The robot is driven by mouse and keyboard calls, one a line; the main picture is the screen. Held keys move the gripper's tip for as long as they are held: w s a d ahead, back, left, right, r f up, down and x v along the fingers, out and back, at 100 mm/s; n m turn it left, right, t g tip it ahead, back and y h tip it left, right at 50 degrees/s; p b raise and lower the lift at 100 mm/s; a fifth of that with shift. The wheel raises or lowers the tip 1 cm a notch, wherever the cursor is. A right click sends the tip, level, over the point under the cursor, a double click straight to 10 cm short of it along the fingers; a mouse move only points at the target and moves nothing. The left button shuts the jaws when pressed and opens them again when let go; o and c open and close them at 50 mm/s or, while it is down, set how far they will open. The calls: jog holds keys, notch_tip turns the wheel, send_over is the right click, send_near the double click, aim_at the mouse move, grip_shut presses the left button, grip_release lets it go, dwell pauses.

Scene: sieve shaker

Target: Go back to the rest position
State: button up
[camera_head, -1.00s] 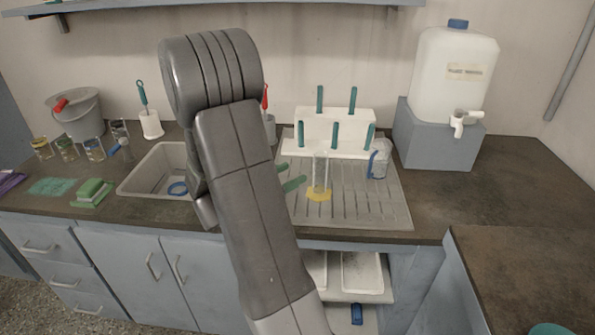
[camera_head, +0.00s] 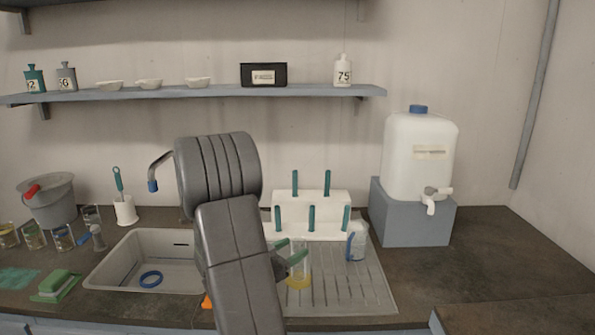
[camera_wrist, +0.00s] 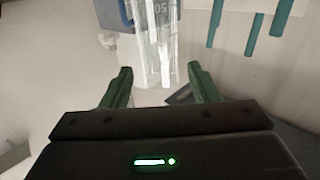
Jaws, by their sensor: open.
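My gripper (camera_head: 289,252) shows in the head view as two green fingers poking out to the right of my grey arm, above the ribbed drainboard (camera_head: 372,295). In the wrist view my gripper (camera_wrist: 161,84) is open, with nothing between its fingers. A clear glass cylinder (camera_head: 302,267) with a yellow base stands upright on the drainboard, overlapped by the fingers in the head view. The cylinder (camera_wrist: 155,45) also shows ahead of the fingertips in the wrist view. I cannot tell the exact gap. My arm hides part of the sink and counter.
The sink (camera_head: 130,245) and tap (camera_head: 158,170) are left. A water container (camera_head: 420,155) stands right. A wall shelf (camera_head: 215,92) holds bottles and bowls.

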aim_at(299, 238)
jog(key=x, duration=0.3)
jog(key=shift+w+d+r, duration=0.15)
jog(key=shift+w+r, duration=0.05)
jog(key=shift+r, duration=0.15)
jog(key=shift+s+r, duration=0.1)
jog(key=shift+r, duration=0.75)
jog(key=shift+f, duration=0.1)
